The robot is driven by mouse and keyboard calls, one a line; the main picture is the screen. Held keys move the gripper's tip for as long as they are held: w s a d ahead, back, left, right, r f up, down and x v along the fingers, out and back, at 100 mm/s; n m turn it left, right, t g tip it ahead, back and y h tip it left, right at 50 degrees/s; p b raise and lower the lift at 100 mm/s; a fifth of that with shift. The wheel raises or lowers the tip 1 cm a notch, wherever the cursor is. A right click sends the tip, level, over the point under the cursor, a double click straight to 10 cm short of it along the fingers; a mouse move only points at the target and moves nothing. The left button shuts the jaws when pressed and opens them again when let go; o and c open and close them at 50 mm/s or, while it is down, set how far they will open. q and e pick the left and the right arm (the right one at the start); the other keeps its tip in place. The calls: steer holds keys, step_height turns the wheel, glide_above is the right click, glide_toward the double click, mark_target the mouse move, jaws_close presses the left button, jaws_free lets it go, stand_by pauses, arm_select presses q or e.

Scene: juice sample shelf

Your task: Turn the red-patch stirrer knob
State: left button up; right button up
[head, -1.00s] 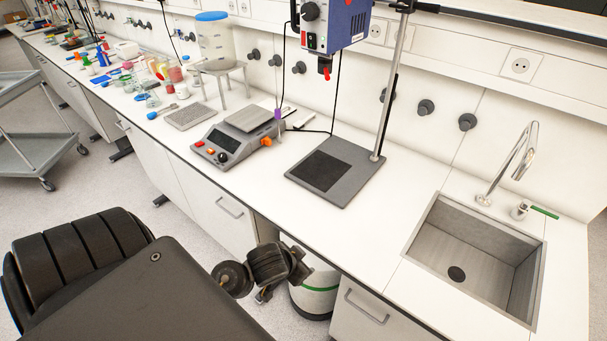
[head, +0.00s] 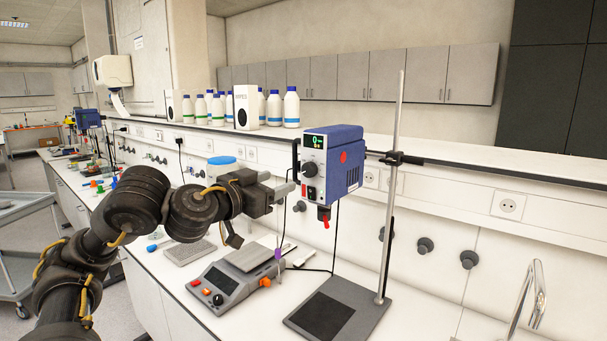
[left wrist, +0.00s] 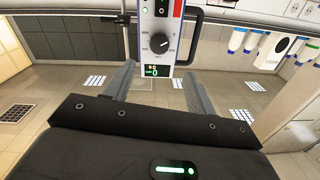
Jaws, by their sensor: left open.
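The stirrer (head: 335,165) is a blue box with a light front panel, clamped to a tall metal rod. A red patch (head: 343,157) is on its side. Its dark round knob (head: 308,168) is on the front panel below a lit display. My left gripper (head: 287,190) is just left of the panel, level with the lower front. In the left wrist view the picture is upside down, and the knob (left wrist: 159,43) shows beyond the open fingers (left wrist: 158,85), roughly centred between them. The fingers look apart from the knob. My right gripper is not in view.
A scale (head: 232,285) and the stirrer's dark base plate (head: 335,310) are on the bench below. White bottles (head: 291,108) and a speaker-like box (head: 246,107) stand on the shelf behind. A dark handle bar is beside the panel. A sink tap (head: 530,290) is at right.

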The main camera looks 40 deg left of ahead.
mark_target(306, 171)
arm_select(q)
steer(key=w, duration=0.9)
steer(key=shift+w+a+p, duration=0.2)
steer(key=shift+w+p, duration=0.15)
steer(key=shift+w, duration=0.55)
steer(key=shift+a, duration=0.1)
steer(key=shift+c, duration=0.5)
steer(key=c, duration=0.7)
steer(key=shift+d, duration=0.2)
steer(key=shift+c, duration=1)
steer(key=shift+a, duration=0.2)
